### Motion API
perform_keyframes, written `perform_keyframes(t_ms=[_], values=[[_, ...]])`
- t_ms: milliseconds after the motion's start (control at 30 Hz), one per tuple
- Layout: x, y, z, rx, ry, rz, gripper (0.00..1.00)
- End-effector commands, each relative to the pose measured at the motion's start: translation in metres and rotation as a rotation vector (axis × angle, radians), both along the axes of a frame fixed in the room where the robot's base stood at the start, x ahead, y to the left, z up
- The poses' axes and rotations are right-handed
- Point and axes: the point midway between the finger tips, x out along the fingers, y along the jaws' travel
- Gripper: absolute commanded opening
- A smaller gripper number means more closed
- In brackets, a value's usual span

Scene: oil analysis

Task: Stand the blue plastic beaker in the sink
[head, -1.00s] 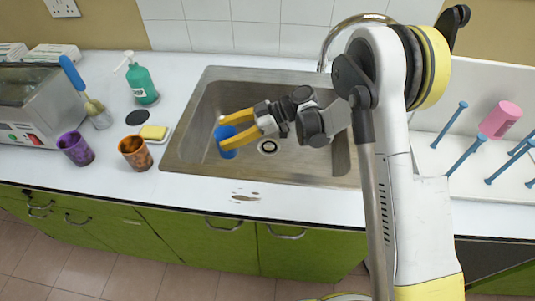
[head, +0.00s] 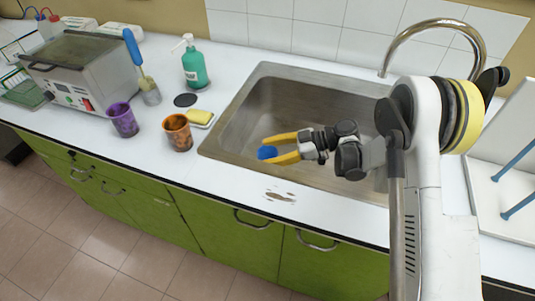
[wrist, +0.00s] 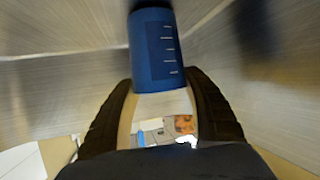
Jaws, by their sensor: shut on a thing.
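The blue plastic beaker (head: 267,153) is between the yellow fingers of my gripper (head: 273,148), inside the steel sink (head: 292,97) near its left front part. My gripper is shut on it. In the wrist view the beaker (wrist: 155,48) shows its pale graduation marks between the dark finger pads (wrist: 160,108). In the head view only a small part of the beaker shows, partly covered by the near finger. I cannot tell whether its base touches the sink floor.
A tall curved tap (head: 440,27) stands behind the sink. Left of the sink are a sponge on a dish (head: 200,118), an orange-brown cup (head: 178,133), a purple cup (head: 123,120) and a green soap bottle (head: 195,68). A white drying rack (head: 500,160) is at the right.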

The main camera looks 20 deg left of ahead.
Motion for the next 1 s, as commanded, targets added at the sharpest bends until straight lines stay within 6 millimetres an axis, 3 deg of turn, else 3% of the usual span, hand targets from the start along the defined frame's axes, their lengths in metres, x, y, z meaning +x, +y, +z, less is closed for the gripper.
perform_keyframes(t_ms=[67,100,167,567,1000], values=[[0.000,0.000,-0.002,0.000,0.000,0.000,0.32],[0.000,0.000,-0.003,0.000,0.000,0.000,0.61],[0.000,0.000,-0.003,0.000,0.000,0.000,0.79],[0.001,-0.004,0.003,0.000,0.000,-0.002,0.80],[0.019,-0.085,0.039,0.000,0.000,-0.003,0.80]])
